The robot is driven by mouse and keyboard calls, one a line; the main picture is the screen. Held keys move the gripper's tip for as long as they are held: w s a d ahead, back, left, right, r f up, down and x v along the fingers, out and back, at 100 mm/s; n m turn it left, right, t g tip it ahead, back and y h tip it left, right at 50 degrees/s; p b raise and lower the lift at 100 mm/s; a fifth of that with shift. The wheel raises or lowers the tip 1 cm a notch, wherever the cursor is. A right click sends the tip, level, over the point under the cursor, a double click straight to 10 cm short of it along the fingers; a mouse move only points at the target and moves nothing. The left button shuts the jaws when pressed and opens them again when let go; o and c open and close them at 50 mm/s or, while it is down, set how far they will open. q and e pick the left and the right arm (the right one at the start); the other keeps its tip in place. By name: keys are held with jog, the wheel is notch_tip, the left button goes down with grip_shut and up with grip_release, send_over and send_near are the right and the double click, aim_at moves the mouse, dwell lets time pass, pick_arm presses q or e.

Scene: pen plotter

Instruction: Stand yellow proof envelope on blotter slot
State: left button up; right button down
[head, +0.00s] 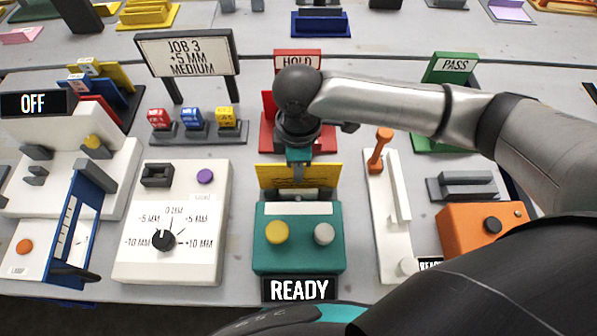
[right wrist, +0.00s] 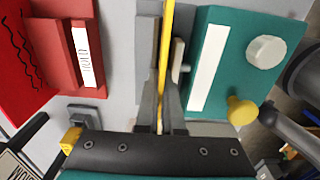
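The yellow proof envelope (head: 270,177) stands upright just behind the teal READY box (head: 262,255). It shows edge-on as a thin yellow strip in the right wrist view (right wrist: 167,35). My right gripper (head: 298,175) comes down from above, with its fingers (right wrist: 162,95) closed on either side of the envelope. A grey wall and a pale wall flank the envelope beside the teal box in the right wrist view. Whether its lower edge is seated between them is hidden. No label marks the blotter slot. My left gripper is not in view.
A red HOLD stand (head: 298,60) is close behind the gripper, and a green PASS stand (head: 450,68) is at the right. A white dial box (head: 172,262) is left of the teal box. A white unit with an orange lever (head: 380,150) is on its right.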

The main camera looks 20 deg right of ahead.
jog(key=shift+f, duration=0.35)
jog(key=shift+f, duration=0.1)
jog(key=c, duration=1)
grip_release()
jog(key=shift+c, duration=0.2)
notch_tip(320, 180, up, 12)
jog(key=p, duration=0.3)
jog(key=shift+p, duration=0.3)
